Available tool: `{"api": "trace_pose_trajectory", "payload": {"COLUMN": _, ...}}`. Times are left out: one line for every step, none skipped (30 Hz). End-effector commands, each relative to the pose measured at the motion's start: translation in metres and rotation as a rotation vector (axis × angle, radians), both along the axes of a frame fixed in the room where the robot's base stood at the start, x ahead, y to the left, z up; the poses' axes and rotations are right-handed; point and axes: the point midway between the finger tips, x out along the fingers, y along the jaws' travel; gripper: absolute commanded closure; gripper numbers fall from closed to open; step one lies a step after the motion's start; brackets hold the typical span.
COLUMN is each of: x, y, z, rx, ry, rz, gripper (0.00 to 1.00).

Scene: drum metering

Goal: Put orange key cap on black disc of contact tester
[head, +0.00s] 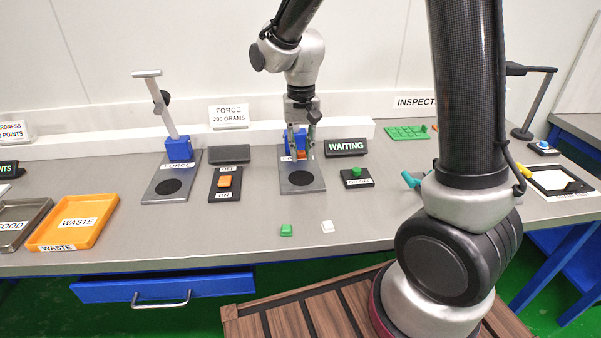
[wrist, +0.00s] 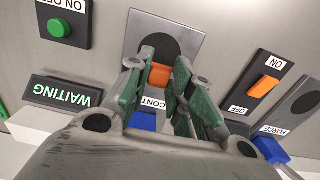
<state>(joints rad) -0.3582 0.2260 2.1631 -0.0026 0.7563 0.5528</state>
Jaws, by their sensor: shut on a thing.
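The orange key cap (head: 302,155) is between the fingertips of my gripper (head: 301,149); it also shows in the wrist view (wrist: 160,76). My gripper (wrist: 163,70) is shut on it. The contact tester (head: 284,155) is a grey plate with a blue block at its back and a black disc (head: 300,178) towards its front. The disc (wrist: 150,42) is partly hidden by a finger in the wrist view. The cap appears above the plate, between the disc and the blue block. Its exact height is hard to tell.
A WAITING sign (head: 346,148) and a green-button box (head: 357,178) stand right of the tester. A switch box (head: 224,184) and the force tester (head: 172,187) are to the left. A green cap (head: 286,230) and a white cap (head: 327,227) lie in front.

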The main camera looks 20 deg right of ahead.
Motion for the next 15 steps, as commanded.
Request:
{"api": "trace_pose_trajectory", "payload": {"x": 0.0, "y": 0.0, "z": -0.01, "rx": -0.001, "ry": 0.003, "rz": -0.001, "gripper": 0.86}}
{"api": "trace_pose_trajectory", "payload": {"x": 0.0, "y": 0.0, "z": -0.015, "rx": -0.001, "ry": 0.002, "rz": -0.001, "gripper": 0.86}}
{"api": "trace_pose_trajectory", "payload": {"x": 0.0, "y": 0.0, "z": -0.021, "rx": -0.001, "ry": 0.002, "rz": -0.001, "gripper": 0.86}}
{"api": "trace_pose_trajectory", "payload": {"x": 0.0, "y": 0.0, "z": -0.024, "rx": -0.001, "ry": 0.001, "rz": -0.001, "gripper": 0.86}}
{"api": "trace_pose_trajectory", "payload": {"x": 0.0, "y": 0.0, "z": -0.026, "rx": 0.0, "ry": 0.0, "rz": -0.002, "gripper": 0.86}}
{"api": "trace_pose_trajectory", "payload": {"x": 0.0, "y": 0.0, "z": -0.03, "rx": 0.0, "ry": 0.001, "rz": -0.002, "gripper": 0.86}}
{"api": "trace_pose_trajectory", "payload": {"x": 0.0, "y": 0.0, "z": -0.034, "rx": -0.001, "ry": 0.002, "rz": -0.002, "gripper": 0.86}}
{"api": "trace_pose_trajectory", "payload": {"x": 0.0, "y": 0.0, "z": -0.038, "rx": -0.001, "ry": 0.002, "rz": -0.002, "gripper": 0.86}}
{"api": "trace_pose_trajectory", "payload": {"x": 0.0, "y": 0.0, "z": -0.044, "rx": -0.001, "ry": 0.002, "rz": -0.002, "gripper": 0.86}}
{"api": "trace_pose_trajectory", "payload": {"x": 0.0, "y": 0.0, "z": -0.049, "rx": -0.001, "ry": 0.002, "rz": -0.003, "gripper": 0.86}}
{"api": "trace_pose_trajectory", "payload": {"x": 0.0, "y": 0.0, "z": -0.054, "rx": -0.001, "ry": 0.002, "rz": -0.003, "gripper": 0.86}}
{"api": "trace_pose_trajectory", "payload": {"x": 0.0, "y": 0.0, "z": -0.059, "rx": -0.001, "ry": 0.002, "rz": -0.003, "gripper": 0.86}}
{"api": "trace_pose_trajectory", "payload": {"x": 0.0, "y": 0.0, "z": -0.062, "rx": 0.0, "ry": 0.001, "rz": -0.003, "gripper": 0.86}}
{"api": "trace_pose_trajectory", "payload": {"x": 0.0, "y": 0.0, "z": -0.064, "rx": 0.0, "ry": 0.0, "rz": -0.003, "gripper": 0.86}}
{"api": "trace_pose_trajectory", "payload": {"x": 0.0, "y": 0.0, "z": -0.066, "rx": 0.0, "ry": 0.0, "rz": -0.003, "gripper": 0.86}}
